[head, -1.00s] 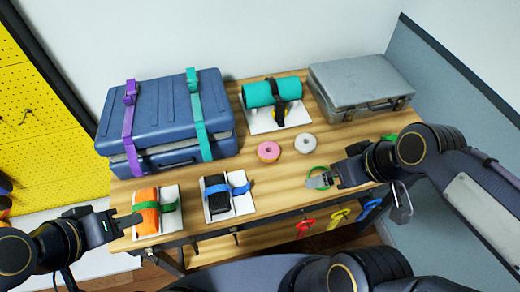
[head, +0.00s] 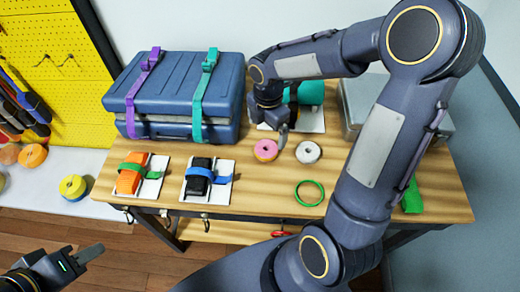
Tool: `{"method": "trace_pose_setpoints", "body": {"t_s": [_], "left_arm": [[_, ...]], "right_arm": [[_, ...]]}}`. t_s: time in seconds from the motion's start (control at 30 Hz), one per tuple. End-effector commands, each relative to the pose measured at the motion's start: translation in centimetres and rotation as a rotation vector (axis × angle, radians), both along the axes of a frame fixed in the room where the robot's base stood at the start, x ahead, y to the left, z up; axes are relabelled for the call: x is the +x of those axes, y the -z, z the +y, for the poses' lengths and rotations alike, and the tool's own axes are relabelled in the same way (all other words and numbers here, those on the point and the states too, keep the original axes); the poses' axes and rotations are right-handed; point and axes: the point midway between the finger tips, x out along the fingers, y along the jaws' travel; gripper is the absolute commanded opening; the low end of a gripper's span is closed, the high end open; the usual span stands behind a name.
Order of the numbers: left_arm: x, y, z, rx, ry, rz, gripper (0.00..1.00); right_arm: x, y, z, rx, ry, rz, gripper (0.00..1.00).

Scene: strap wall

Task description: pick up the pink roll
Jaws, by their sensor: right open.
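The pink roll (head: 265,150) lies flat on the wooden table, left of a white roll (head: 308,152). My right gripper (head: 282,140) points down just right of the pink roll, in the gap between the two rolls. It is open, and the pink roll is not between its fingers; whether they touch the roll I cannot tell. My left gripper (head: 88,255) is low at the left, in front of the table and far from the roll. Its fingers are seen edge-on, so its opening is unclear.
A blue case (head: 170,100) with purple and teal straps stands behind the roll. A teal roll (head: 308,92) and grey case (head: 435,130) are partly hidden by my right arm. Strapped orange (head: 130,180) and black (head: 199,175) bundles sit in front. A green ring (head: 309,193) lies right.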

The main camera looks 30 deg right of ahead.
Motion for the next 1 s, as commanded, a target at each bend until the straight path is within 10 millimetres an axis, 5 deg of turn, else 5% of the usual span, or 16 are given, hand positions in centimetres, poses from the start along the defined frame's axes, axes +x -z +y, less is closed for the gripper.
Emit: {"method": "trace_pose_setpoints", "body": {"t_s": [0.53, 0.87, 1.0], "left_arm": [[0.0, -0.6, 0.0, 0.000, 0.000, 0.000, 0.36], [0.0, -0.6, 0.0, 0.000, 0.000, 0.000, 0.36], [0.0, -0.6, 0.0, 0.000, 0.000, 0.000, 0.36]], "right_arm": [[-0.6, 6.8, 0.3, 0.000, -0.002, 0.005, 0.97], [-0.6, 7.6, 0.3, 0.000, -0.001, 0.000, 0.97], [-0.6, 7.6, 0.3, 0.000, 0.000, 0.000, 0.80]]}}
